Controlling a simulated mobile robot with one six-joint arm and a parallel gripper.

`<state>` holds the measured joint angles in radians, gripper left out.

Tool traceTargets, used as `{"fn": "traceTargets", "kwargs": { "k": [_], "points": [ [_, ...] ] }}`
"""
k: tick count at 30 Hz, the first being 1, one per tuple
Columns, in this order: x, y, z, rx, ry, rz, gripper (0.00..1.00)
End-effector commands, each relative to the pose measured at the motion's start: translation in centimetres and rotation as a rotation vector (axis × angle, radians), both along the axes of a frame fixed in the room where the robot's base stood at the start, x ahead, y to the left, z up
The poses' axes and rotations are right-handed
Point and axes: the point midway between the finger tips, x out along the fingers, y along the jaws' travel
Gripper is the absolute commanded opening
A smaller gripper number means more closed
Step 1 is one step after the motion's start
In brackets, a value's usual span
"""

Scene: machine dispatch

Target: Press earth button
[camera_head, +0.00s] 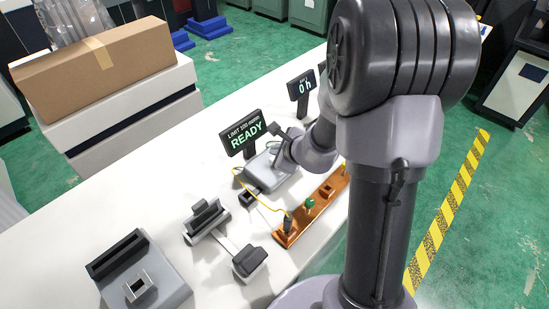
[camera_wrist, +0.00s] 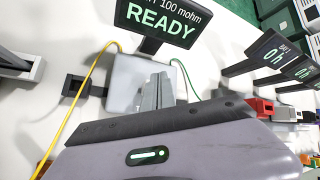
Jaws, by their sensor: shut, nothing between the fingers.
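The earth tester, a pale grey box (camera_head: 259,166), stands on the white bench under a black display (camera_head: 241,134) reading "LIMIT 100 mohm READY". The box (camera_wrist: 124,82) and its display (camera_wrist: 160,22) also show in the wrist view. My gripper (camera_wrist: 160,76) is shut and empty, its fingers over the right part of the box. I cannot tell whether they touch it. No button can be made out; the fingers and gripper body cover part of the box. In the head view my wrist hides the fingertips.
A yellow cable (camera_head: 258,201) runs from the tester to a copper-coloured bar (camera_head: 310,212) with a green knob (camera_head: 310,203). A second display (camera_head: 302,86) stands behind. Grey fixtures (camera_head: 207,219) stand front left. A cardboard box (camera_head: 95,66) is at the far left.

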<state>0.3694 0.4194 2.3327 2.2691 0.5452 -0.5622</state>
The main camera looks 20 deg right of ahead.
Motion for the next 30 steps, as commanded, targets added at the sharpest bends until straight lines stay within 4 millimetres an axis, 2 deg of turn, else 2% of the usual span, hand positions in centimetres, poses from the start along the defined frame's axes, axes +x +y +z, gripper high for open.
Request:
{"fn": "traceTargets", "kwargs": {
  "k": [16,30],
  "points": [
    [0.0,0.0,0.0,0.0,0.0,0.0,0.0],
    [0.0,0.0,-0.9,-0.001,0.001,-0.001,0.0]
  ]
}}
